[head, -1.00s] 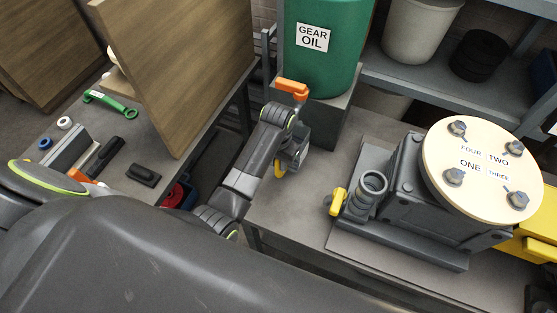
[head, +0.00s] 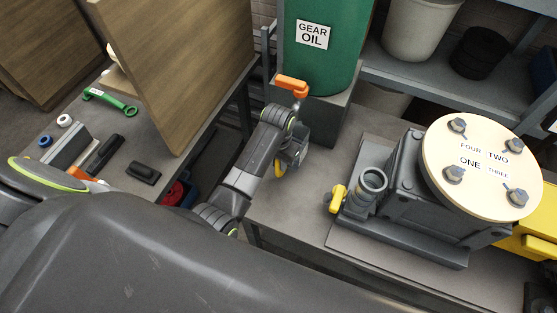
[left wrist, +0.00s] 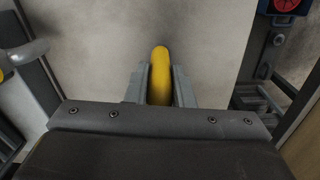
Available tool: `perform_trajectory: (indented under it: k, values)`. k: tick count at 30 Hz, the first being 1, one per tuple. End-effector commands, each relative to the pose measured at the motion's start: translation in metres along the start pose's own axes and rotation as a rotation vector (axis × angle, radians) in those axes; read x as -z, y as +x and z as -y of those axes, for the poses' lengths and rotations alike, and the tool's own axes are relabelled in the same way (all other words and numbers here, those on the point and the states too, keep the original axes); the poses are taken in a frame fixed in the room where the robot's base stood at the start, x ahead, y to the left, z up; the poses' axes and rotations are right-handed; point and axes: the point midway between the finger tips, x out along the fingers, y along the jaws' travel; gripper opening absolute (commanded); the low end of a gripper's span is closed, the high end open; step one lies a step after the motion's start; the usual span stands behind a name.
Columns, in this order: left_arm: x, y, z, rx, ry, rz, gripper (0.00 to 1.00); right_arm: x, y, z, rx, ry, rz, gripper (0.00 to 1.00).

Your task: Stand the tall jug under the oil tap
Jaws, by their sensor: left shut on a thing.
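The green drum (head: 325,65) labelled GEAR OIL stands on a grey block at the back, with an orange tap handle (head: 292,86) at its lower front. My left gripper (head: 284,158) is low in front of the drum, below and beside the tap handle. It is shut on a yellow handle (left wrist: 160,75), which sits between both fingers in the left wrist view. I take this for the handle of the tall jug; a bit of grey shows beside it in the head view, but my arm hides most of its body. My right gripper is out of view.
A grey machine (head: 405,185) with a round cream lid and a yellow-handled spout (head: 338,198) stands to the right. A tall wooden board (head: 180,65) rises at left, near a green wrench (head: 110,101) and small parts. Bare bench lies between gripper and machine.

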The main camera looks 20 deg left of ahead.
Motion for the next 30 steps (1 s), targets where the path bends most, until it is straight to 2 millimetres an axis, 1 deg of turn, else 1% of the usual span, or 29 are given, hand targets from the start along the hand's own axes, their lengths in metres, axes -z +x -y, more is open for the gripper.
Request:
perform_trajectory:
  k: [7, 8, 12, 13, 18, 19, 30]
  values:
    - [0.0006, 0.0008, 0.0005, 0.0, 0.0, -0.002, 0.0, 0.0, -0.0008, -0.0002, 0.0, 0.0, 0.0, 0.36]
    - [0.0006, 0.0008, 0.0005, 0.001, 0.0, -0.002, 0.25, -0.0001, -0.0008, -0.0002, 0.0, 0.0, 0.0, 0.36]
    - [0.0005, 0.0009, 0.0005, 0.001, 0.0, -0.001, 0.44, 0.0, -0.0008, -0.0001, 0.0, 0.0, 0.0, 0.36]
    - [0.0004, 0.0009, 0.0005, 0.001, 0.0, -0.001, 0.47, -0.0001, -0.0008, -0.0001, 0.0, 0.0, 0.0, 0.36]
    - [0.0003, 0.0011, 0.0005, 0.001, 0.0, 0.0, 0.47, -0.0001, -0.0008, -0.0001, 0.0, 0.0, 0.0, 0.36]
    - [-0.0001, 0.0015, 0.0005, 0.0, 0.0, 0.001, 0.48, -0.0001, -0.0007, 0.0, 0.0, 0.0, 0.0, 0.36]
    - [0.0, 0.0014, 0.0005, 0.0, 0.0, 0.001, 0.97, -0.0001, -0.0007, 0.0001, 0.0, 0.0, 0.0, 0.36]
